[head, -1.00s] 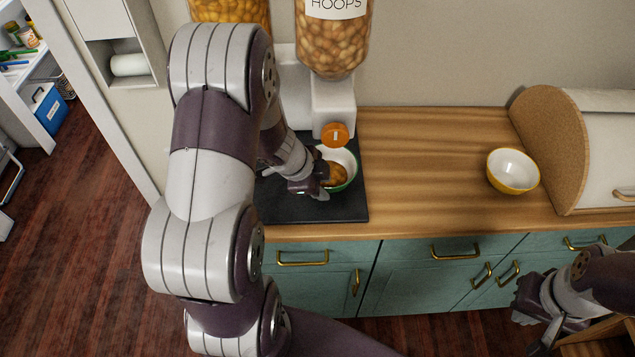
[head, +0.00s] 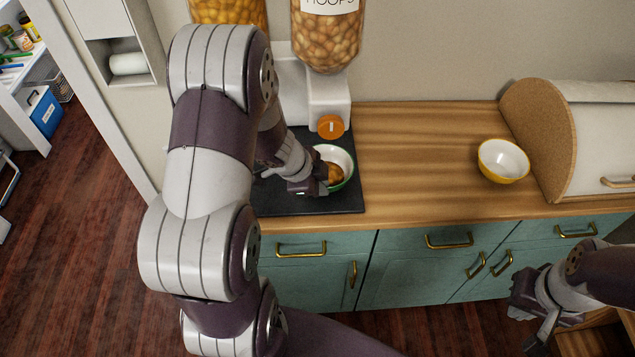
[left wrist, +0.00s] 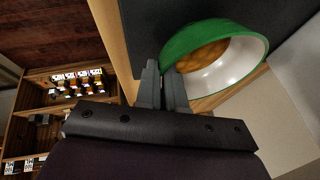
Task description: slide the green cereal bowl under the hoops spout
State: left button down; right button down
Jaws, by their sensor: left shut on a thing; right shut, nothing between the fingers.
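The green cereal bowl (head: 347,159) has a white inside and holds brown-orange cereal. It sits on the black mat (head: 335,203), just below and in front of the orange knob (head: 331,127) of the hoops dispenser (head: 327,40). The spout opening itself is not visible. My left gripper (head: 318,186) is shut on the bowl's near rim. In the left wrist view its fingers (left wrist: 166,85) meet at the edge of the bowl (left wrist: 195,38). My right gripper (head: 528,325) is shut and empty, low at the right, in front of the cabinets and away from the bowl.
A yellow bowl (head: 503,160) stands on the wooden counter (head: 420,150), left of a bread box (head: 540,140). The counter between the mat and the yellow bowl is clear. A second dispenser (head: 228,11) with yellow cereal stands to the left, partly hidden by my arm.

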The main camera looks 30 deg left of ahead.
pick_arm(q)
jog(key=shift+w, duration=0.1)
jog(key=c, duration=1.2)
grip_release()
jog(key=shift+w+a+f, duration=0.1)
jog(key=shift+w, duration=0.05)
jog(key=shift+o, duration=0.2)
pick_arm(e)
jog(key=shift+w, duration=0.2)
